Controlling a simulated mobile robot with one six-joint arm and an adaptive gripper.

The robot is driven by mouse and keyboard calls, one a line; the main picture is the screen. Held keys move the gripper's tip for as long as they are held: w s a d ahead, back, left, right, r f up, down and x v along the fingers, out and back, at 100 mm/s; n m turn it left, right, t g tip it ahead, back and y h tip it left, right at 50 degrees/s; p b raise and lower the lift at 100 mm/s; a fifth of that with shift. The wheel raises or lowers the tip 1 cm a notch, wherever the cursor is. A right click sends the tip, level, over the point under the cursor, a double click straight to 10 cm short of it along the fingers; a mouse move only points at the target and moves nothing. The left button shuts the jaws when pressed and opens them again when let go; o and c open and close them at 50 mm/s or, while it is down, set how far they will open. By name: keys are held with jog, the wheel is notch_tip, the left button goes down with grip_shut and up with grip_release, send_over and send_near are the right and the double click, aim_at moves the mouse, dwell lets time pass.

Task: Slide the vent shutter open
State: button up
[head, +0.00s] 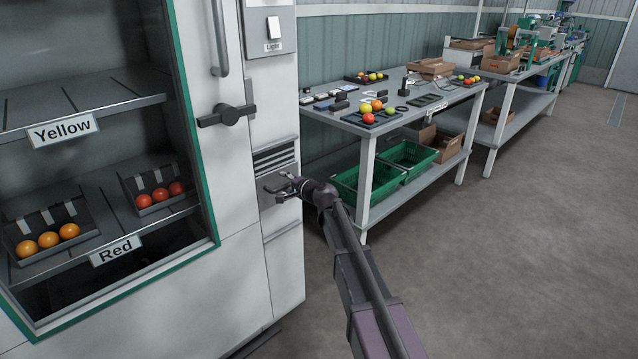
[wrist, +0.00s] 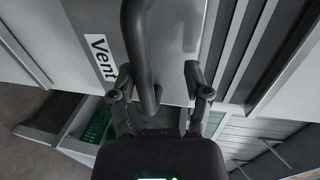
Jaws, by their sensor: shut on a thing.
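The vent shutter (head: 270,192) is a grey plate on the narrow panel right of the cabinet door. Dark vent slats (head: 273,157) show just above it. In the wrist view a dark, curved shutter handle (wrist: 140,40) runs down between my fingers, beside a "Vent" label (wrist: 100,57). My gripper (head: 288,186) is at the shutter, shut on its handle; in the wrist view my gripper (wrist: 158,80) has one finger on each side of the handle. The exact contact on the right finger is hard to see.
The cabinet's dark latch (head: 227,116) and long door handle (head: 219,38) stick out up and left of my gripper. A light switch (head: 273,27) is above. A table (head: 400,124) with tomatoes and green crates (head: 362,190) stands right. The floor on the right is clear.

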jog(key=shift+r+p, duration=2.45)
jog(key=shift+r, duration=0.35)
jog(key=s+d+r+n+g+p, duration=0.1)
jog(key=s+d+n+p, duration=0.1)
jog(key=s, duration=0.4)
jog(key=s+d+r+n+g+h+p, duration=0.1)
jog(key=s+d+n+g+p, duration=0.1)
jog(key=s+d+p, duration=0.2)
jog(key=s+d+r+n+g+h+p, duration=0.1)
jog(key=s+p, duration=0.4)
jog(key=s, duration=0.5)
jog(key=shift+d+r+n+g, duration=0.45)
jog(key=shift+d+g, duration=0.25)
jog(key=shift+d, duration=0.6)
jog(key=w+f+m+t+y+b, duration=0.2)
jog(key=w+m+t+b, duration=0.3)
jog(key=w+b, duration=0.4)
jog(key=shift+w+a+f+m+b, duration=0.3)
jog(key=shift+a+f+m+b, duration=0.15)
jog(key=shift+b, duration=0.1)
